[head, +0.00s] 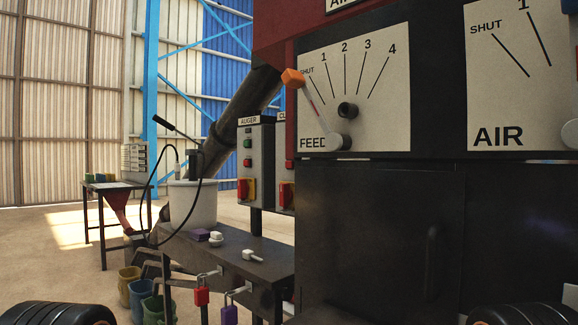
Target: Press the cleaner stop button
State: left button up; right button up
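The cleaner control box is a grey box (281,150) at the middle of the head view. Only a narrow strip of it shows, with a cut-off label beginning "CL" above. The dark press body hides its right part. A red and yellow switch (286,195) shows low on it. I cannot make out its stop button. Left of it stands the auger box (256,165), with a green button (248,144), a red button (248,162) and a red and yellow switch (246,190). Neither of my grippers is in view.
A feed dial with an orange-tipped lever (293,78) and an air dial (510,75) face me on the press. A dark bench (230,255) with a white bucket (192,204) and hanging padlocks (202,296) stands before the boxes. Open floor lies left.

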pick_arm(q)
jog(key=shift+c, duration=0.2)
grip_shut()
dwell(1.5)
